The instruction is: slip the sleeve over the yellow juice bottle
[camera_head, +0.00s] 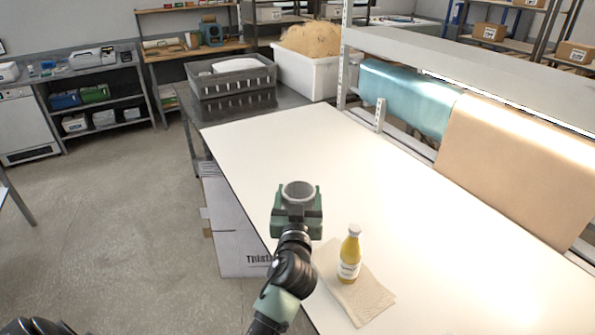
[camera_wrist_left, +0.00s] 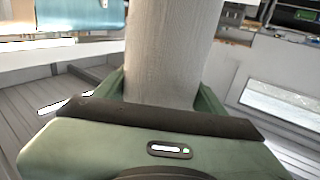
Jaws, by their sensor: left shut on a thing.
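The yellow juice bottle (camera_head: 349,258) stands upright on a beige paper sheet (camera_head: 372,299) on the white table, its cap pale and a white label on its front. My left gripper (camera_head: 298,203) is shut on the sleeve (camera_head: 299,188), a grey open-topped tube. It holds the sleeve upright, to the left of the bottle and farther back, apart from it. In the left wrist view the sleeve (camera_wrist_left: 172,50) rises between the green fingers; its lower end is hidden there. My right gripper is not in view.
The white table (camera_head: 400,200) has free room behind the bottle. A teal roll (camera_head: 410,95) and a brown paper roll (camera_head: 520,150) line its right side. A grey crate (camera_head: 232,88) and a white bin of shredded paper (camera_head: 300,75) stand at the back. A carton (camera_head: 240,240) stands below the table's left edge.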

